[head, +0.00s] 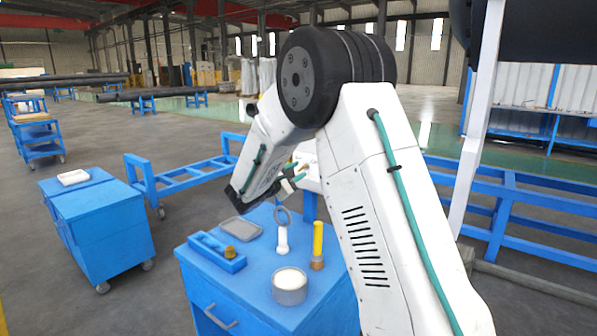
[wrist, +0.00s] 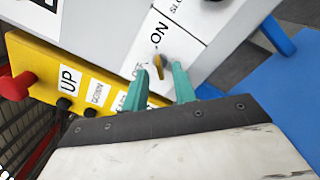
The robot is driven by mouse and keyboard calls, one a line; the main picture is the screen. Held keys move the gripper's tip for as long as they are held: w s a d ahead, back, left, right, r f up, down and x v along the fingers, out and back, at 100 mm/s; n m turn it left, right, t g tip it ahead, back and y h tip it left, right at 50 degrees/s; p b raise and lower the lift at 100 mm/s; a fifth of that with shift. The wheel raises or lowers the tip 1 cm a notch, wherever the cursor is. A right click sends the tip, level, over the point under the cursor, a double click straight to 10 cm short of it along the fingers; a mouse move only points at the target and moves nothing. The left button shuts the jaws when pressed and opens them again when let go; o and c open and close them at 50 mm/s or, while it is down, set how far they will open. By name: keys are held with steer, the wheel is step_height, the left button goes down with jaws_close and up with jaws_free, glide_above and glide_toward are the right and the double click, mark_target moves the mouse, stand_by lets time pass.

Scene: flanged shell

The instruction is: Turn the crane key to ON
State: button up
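The crane key (wrist: 159,67) shows in the wrist view as a small yellow key on a white label plate. The word ON is printed above it, and a partly hidden word, seemingly OFF, is to its left. I cannot tell exactly which mark it points at. My gripper (wrist: 160,76) is open, with one teal fingertip on each side of the key in the picture. I see no clear contact with it. In the head view my gripper (head: 291,181) is above the far side of the blue cabinet; the key cannot be made out there.
A yellow panel (wrist: 75,75) with black buttons, one marked UP, and a red knob (wrist: 15,86) lies left of the key. The blue cabinet (head: 259,262) holds a grey tray (head: 241,229), a round tin (head: 289,287) and a yellow-handled tool (head: 318,239).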

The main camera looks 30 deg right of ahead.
steer(key=v, duration=0.6)
stand_by(0.3)
steer(key=s+a+f+m+g+y, duration=0.1)
steer(key=s+f+m+g+y, duration=0.2)
steer(key=s, duration=0.7)
steer(key=s+f+m+g+y, duration=0.25)
steer(key=s+m+g, duration=0.2)
steer(key=s, duration=0.55)
steer(key=s+a+r+m+t+y, duration=0.1)
steer(key=s+a+y, duration=0.2)
steer(key=s, duration=0.4)
steer(key=s+a+r+m+y, duration=0.2)
steer(key=s+a+y, duration=0.2)
steer(key=s+a, duration=0.2)
steer(key=s+a+r+m+t+y, duration=0.1)
steer(key=s+a+y, duration=0.3)
steer(key=s, duration=0.5)
steer(key=shift+s+a+r+m+t, duration=0.2)
steer(key=shift+a+r+m+t, duration=0.2)
steer(key=shift+m, duration=0.35)
